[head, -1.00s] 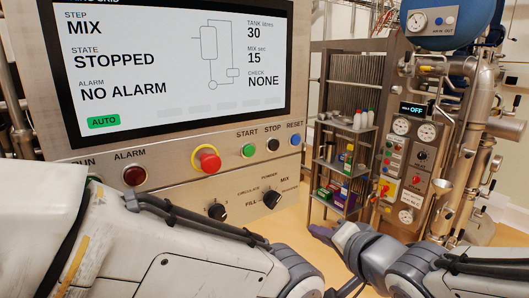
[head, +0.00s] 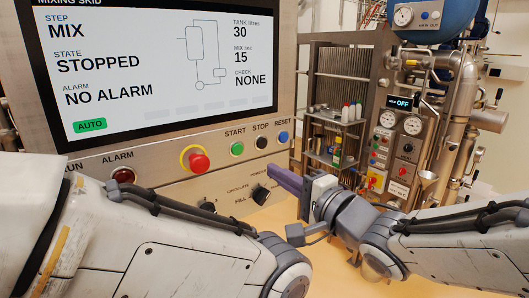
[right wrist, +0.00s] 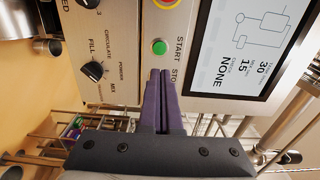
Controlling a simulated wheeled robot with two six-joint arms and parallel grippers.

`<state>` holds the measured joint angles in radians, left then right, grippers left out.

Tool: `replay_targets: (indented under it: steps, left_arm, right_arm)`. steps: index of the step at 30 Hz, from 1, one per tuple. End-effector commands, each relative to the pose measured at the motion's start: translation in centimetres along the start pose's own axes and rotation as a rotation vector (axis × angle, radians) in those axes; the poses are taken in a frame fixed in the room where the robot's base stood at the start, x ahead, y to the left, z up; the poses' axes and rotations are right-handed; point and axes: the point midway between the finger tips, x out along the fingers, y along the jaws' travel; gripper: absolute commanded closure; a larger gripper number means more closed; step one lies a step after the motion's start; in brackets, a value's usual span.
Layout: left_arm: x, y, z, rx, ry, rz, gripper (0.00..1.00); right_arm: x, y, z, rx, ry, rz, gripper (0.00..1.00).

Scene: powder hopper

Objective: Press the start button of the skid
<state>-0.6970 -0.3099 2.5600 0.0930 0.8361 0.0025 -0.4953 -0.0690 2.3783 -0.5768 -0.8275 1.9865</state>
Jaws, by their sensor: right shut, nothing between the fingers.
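The green start button (head: 237,149) sits on the skid's panel under the screen, left of the black stop button (head: 261,143) and the blue reset button (head: 283,138). The screen (head: 160,60) reads MIX, STOPPED, NO ALARM. My right gripper (head: 273,170) is shut and empty, below and right of the start button in the head view. In the right wrist view the purple fingertips (right wrist: 160,74) point at the panel close to the start button (right wrist: 159,47); a gap shows between them in the picture, and I cannot tell its depth. My left gripper is not in view.
A red emergency stop (head: 197,161) with a yellow ring and a red alarm lamp (head: 122,177) are to the left. A black selector knob (head: 260,194) is close below my right fingers. A bottle shelf (head: 332,140) and piping stand at the right.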

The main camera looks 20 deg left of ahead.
Motion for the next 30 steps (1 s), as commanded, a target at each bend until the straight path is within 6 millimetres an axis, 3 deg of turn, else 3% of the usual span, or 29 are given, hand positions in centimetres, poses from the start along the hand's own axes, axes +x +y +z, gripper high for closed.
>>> replay_targets:
  steps: [9,15,21,30]
  left_arm:
    - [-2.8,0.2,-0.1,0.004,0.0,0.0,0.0]
    - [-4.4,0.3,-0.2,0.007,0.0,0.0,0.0]
    - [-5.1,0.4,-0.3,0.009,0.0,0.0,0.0]
    - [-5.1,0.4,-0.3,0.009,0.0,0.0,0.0]
  right_arm:
    - [6.9,-0.3,0.1,0.001,-0.002,0.004,1.0]
    - [10.0,-0.2,0.1,0.0,-0.001,0.003,1.0]
    - [11.5,-0.1,0.0,0.0,0.0,0.002,1.0]
    - [11.7,0.0,0.0,-0.001,0.0,0.0,1.0]
